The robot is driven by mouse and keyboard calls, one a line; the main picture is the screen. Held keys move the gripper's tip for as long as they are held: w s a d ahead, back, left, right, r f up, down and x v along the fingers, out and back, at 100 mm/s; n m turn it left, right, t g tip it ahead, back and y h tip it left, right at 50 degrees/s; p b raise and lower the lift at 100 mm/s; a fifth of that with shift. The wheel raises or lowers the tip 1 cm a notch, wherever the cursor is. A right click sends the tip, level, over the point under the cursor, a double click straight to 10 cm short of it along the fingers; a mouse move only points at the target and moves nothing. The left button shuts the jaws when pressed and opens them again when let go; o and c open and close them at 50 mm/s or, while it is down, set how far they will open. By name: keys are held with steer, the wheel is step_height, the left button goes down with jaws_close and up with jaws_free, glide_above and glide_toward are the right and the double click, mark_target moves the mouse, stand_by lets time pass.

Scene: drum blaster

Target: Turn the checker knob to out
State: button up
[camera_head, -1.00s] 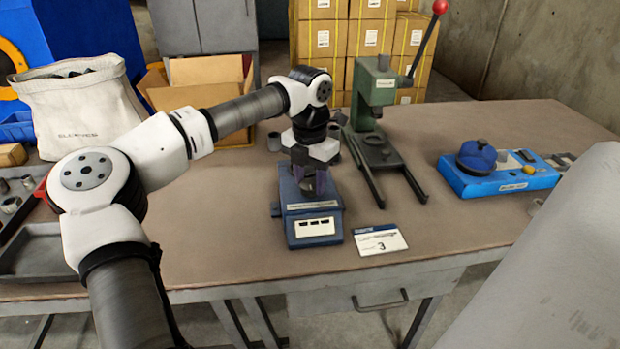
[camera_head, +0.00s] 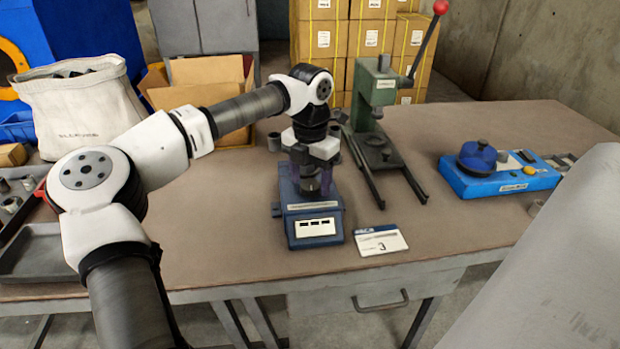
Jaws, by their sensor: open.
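The checker (camera_head: 312,228) is a small dark blue device with a white front panel, standing on the table in the camera_head view. A grey cylindrical part (camera_head: 309,178), possibly its knob, shows above its body. My gripper (camera_head: 311,185) points down over the checker, with its purplish fingers on either side of that part. The fingers are apart. I cannot tell whether they touch it. The knob's setting and any "out" mark are too small to read.
A green press (camera_head: 376,130) with a red-tipped lever stands close behind right. A blue device (camera_head: 497,174) sits farther right. A card (camera_head: 380,241) lies beside the checker. A white sack (camera_head: 85,110) and a grey tray (camera_head: 45,252) are at left. The table's middle left is clear.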

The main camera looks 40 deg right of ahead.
mark_target(310, 184)
step_height(310, 184, up, 14)
steer(key=shift+f, duration=0.25)
stand_by(0.5)
